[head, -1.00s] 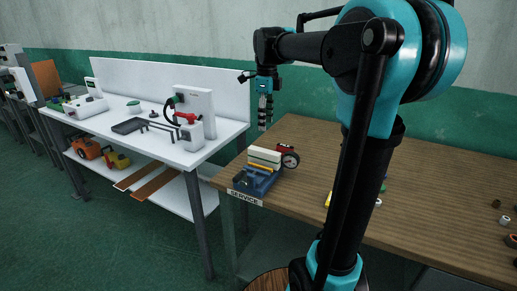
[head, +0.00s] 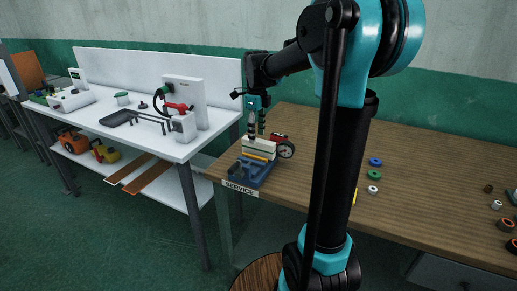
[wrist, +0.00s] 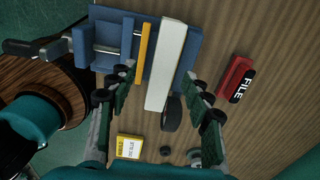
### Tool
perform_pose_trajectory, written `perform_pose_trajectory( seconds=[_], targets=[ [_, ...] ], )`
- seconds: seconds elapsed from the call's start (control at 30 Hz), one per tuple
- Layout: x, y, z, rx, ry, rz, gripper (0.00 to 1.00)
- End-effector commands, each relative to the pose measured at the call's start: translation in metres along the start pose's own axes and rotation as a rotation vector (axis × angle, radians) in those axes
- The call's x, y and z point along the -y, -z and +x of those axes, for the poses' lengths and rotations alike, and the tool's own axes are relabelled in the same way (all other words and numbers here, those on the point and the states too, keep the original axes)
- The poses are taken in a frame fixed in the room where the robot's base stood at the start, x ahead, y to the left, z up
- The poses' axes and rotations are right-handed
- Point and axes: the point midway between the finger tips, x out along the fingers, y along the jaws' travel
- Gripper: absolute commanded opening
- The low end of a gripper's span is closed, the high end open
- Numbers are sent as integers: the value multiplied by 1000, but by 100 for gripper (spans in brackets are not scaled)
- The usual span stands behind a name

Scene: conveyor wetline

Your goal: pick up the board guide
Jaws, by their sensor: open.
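A blue fixture with metal rods (head: 245,176) sits at the left end of the wooden bench, behind the SERVICE label; it also shows in the wrist view (wrist: 82,45). A yellow strip (wrist: 144,54) and a long cream bar (wrist: 171,62) stand side by side at its right part. No part is marked as the board guide, so I cannot tell which one it is. My gripper (head: 257,137) is open and points down just above the bar. In the wrist view its fingers (wrist: 158,78) lie left and right of the strip and bar; contact is not clear.
A dark wheel (wrist: 171,115) lies close to the cream bar. A red FILE block (wrist: 236,79) is to the right, and a yellow labelled box (wrist: 130,147) is near the gripper's base. Small rings (head: 374,174) lie farther right. A white bench (head: 150,142) stands left.

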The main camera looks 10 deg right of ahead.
Motion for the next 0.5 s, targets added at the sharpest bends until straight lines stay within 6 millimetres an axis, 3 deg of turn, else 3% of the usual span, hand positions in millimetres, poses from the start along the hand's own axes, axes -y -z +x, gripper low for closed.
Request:
perform_pose_trajectory(
  seconds=[0.5],
  targets=[
    [5,5,52,0,0,0,50]
  ],
)
